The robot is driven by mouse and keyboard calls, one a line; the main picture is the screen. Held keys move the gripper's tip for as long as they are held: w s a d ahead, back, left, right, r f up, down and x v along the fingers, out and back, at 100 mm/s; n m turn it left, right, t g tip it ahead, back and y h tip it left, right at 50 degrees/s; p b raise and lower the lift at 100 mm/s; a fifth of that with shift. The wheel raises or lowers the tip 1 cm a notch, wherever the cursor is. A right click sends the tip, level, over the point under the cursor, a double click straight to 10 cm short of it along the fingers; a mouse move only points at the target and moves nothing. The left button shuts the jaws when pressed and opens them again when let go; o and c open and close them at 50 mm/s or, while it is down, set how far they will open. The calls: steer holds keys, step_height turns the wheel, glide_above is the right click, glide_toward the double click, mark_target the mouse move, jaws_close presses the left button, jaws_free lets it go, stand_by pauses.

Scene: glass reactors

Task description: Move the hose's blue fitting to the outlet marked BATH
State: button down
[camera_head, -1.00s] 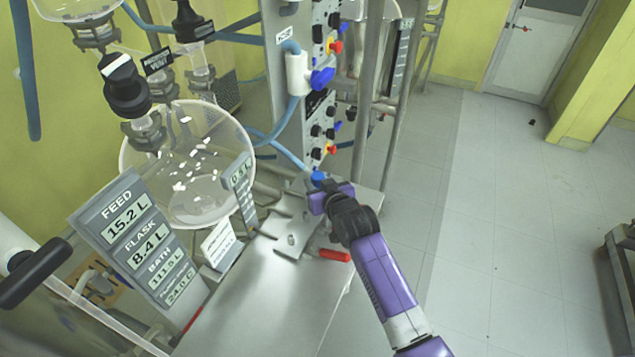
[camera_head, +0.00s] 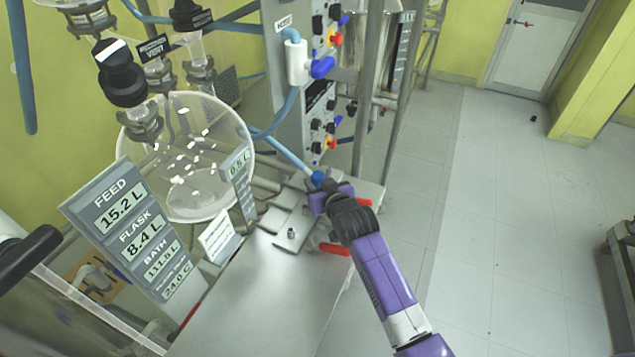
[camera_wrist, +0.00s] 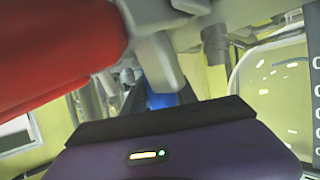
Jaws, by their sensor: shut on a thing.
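The blue fitting (camera_head: 318,178) is at the end of the light-blue hose (camera_head: 287,151), at the far edge of the metal bench. My gripper (camera_head: 323,188) is shut on it, with the hose running up and left. In the wrist view, a blue part (camera_wrist: 165,99) shows just beyond the dark edge of my purple gripper, partly hidden by grey metal. Two red handles, one nearer (camera_head: 335,249) and one beside my gripper (camera_head: 363,202), show on the bench. I cannot read a BATH mark on any outlet; BATH is readable only on the display panel (camera_head: 140,230).
A round glass vessel (camera_head: 235,125) stands left of the bench. A column of knobs and valves (camera_head: 318,100) rises behind my gripper. A large red part (camera_wrist: 55,50) is very close at the left in the wrist view.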

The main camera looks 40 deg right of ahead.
steer(key=c, duration=0.9)
jaws_free()
